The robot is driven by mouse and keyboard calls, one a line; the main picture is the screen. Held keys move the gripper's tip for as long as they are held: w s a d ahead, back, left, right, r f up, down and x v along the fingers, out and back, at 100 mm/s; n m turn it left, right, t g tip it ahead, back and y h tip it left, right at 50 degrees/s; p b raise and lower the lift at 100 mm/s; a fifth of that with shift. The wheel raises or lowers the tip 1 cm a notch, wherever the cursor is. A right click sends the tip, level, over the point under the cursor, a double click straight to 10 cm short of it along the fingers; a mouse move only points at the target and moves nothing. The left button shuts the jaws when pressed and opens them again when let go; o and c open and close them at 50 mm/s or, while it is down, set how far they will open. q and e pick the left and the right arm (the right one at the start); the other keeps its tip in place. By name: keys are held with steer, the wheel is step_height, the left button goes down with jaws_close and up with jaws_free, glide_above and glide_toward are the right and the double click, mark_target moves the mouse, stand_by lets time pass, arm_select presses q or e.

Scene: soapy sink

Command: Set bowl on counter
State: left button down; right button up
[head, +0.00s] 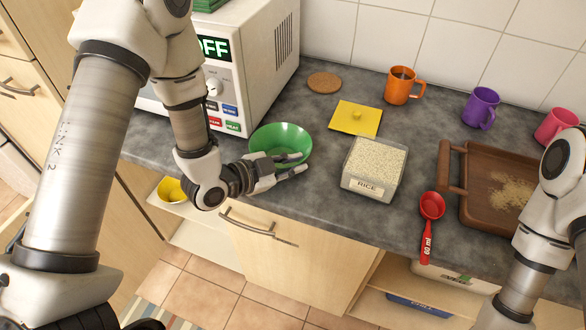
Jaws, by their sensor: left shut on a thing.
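A green bowl (279,137) is upright at the counter's (325,205) front edge, just in front of the microwave. My left gripper (295,164) reaches in from the left and is shut on the bowl's near rim. The fingers hide part of the bowl's near side. I cannot tell whether the bowl's base touches the counter or hangs slightly above it. My right arm shows at the right edge, but its gripper is outside the picture.
A white microwave (262,62) stands behind the bowl. A rice container (373,170), yellow lid (355,118), cork coaster (324,82), orange mug (400,88), purple mug (480,106), pink mug (555,125), red scoop (430,212) and wooden tray (485,165) occupy the counter.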

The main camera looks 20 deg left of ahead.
arm_select(q)
steer(key=shift+w+f, duration=0.2)
steer(key=shift+f, duration=0.75)
steer(key=shift+s+f, duration=0.1)
steer(key=shift+s, duration=0.05)
steer(key=c, duration=1.2)
jaws_free()
steer(key=shift+o, duration=0.2)
